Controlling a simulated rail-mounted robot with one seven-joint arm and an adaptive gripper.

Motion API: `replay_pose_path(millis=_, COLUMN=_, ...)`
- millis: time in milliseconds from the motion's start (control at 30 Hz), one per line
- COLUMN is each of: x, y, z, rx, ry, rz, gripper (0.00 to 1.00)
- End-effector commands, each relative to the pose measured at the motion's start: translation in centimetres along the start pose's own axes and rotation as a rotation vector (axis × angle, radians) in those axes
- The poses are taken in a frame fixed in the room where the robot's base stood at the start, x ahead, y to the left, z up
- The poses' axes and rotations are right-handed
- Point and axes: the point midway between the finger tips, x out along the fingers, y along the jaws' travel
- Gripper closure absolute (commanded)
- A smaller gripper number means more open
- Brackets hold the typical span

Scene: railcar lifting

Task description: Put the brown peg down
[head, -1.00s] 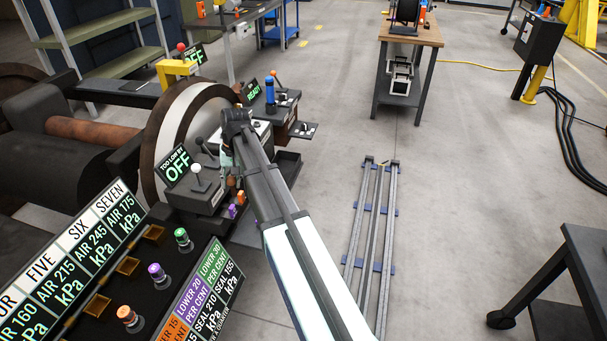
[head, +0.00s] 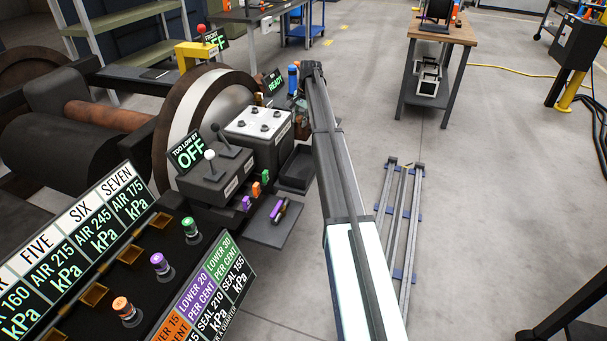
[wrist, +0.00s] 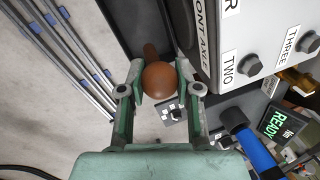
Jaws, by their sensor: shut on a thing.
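The brown peg (wrist: 160,80) shows in the wrist view as a round brown head with a shorter brown shaft behind it. My gripper (wrist: 159,72) has its green fingers on both sides of the head and is shut on it. Behind the peg is a dark tray (wrist: 122,22); I cannot tell whether the peg touches it. In the head view my gripper (head: 303,108) is beyond the box with the white top, partly hidden by my arm, with a bit of brown at it.
The white-topped box (head: 258,124) stands left of my arm. An open dark bin (head: 297,170) is beside it. Small coloured pegs stand in front, and a purple one (head: 279,209) is on the low shelf. A blue-handled lever (wrist: 245,145) is close right of my gripper. Floor rails lie right.

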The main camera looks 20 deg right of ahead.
Motion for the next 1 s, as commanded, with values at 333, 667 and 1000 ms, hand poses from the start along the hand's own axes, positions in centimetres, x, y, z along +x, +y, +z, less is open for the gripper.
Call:
replay_pose_path(millis=333, x=4.3, y=0.6, z=-1.3, rx=0.035, ry=0.004, rz=-0.001, gripper=1.0)
replay_pose_path(millis=667, x=12.1, y=2.2, z=-1.3, rx=0.035, ry=0.005, rz=-0.002, gripper=1.0)
replay_pose_path(millis=1000, x=15.6, y=3.0, z=-1.3, rx=0.033, ry=0.006, rz=-0.003, gripper=1.0)
